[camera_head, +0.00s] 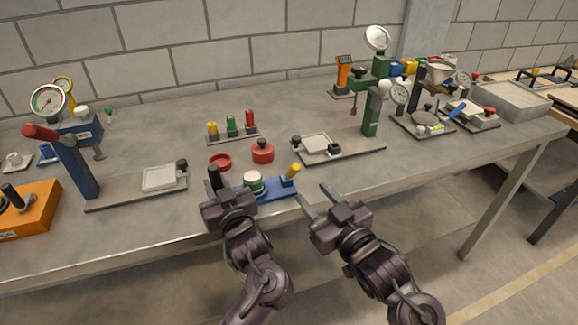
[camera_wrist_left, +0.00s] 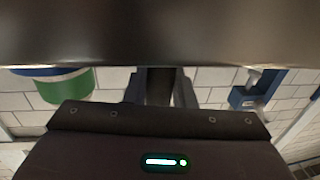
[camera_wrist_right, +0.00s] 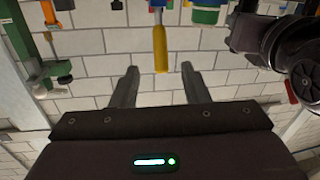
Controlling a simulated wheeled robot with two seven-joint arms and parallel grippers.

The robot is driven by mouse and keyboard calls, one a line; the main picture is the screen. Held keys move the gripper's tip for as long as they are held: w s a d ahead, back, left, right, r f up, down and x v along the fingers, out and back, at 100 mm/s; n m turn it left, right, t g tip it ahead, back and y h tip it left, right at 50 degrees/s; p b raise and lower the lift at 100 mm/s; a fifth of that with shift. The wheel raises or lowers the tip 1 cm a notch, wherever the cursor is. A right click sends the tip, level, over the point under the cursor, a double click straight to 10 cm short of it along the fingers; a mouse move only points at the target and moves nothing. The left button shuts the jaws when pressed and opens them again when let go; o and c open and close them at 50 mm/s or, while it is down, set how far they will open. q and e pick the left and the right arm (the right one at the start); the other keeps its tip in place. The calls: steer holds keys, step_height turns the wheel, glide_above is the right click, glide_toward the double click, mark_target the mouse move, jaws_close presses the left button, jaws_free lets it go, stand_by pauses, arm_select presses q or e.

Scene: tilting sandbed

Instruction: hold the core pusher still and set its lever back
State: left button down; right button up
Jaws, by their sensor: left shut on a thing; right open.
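The core pusher is a blue base (camera_head: 276,190) near the table's front edge, with a white-and-green cylinder (camera_head: 253,182) in its middle. Its black upright handle (camera_head: 214,177) stands at the left end and its yellow lever (camera_head: 293,172) leans at the right end. My left gripper (camera_head: 219,190) is shut on the black handle; the left wrist view shows a dark post (camera_wrist_left: 160,88) between the fingers. My right gripper (camera_head: 316,196) is open and empty, in front and to the right of the lever. In the right wrist view the yellow lever (camera_wrist_right: 160,50) lies beyond the open fingertips, between them.
A red ring (camera_head: 220,162) and red round piece (camera_head: 263,152) lie behind the pusher. A blue press with a red handle (camera_head: 40,132) stands left, a green press (camera_head: 371,110) right. A rack of coloured pegs (camera_head: 231,135) stands behind. The front edge right of the lever is clear.

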mark_target(291, 172)
steer(key=x, duration=1.1)
steer(key=shift+w+a, duration=0.15)
steer(key=shift+a, duration=0.05)
jaws_close()
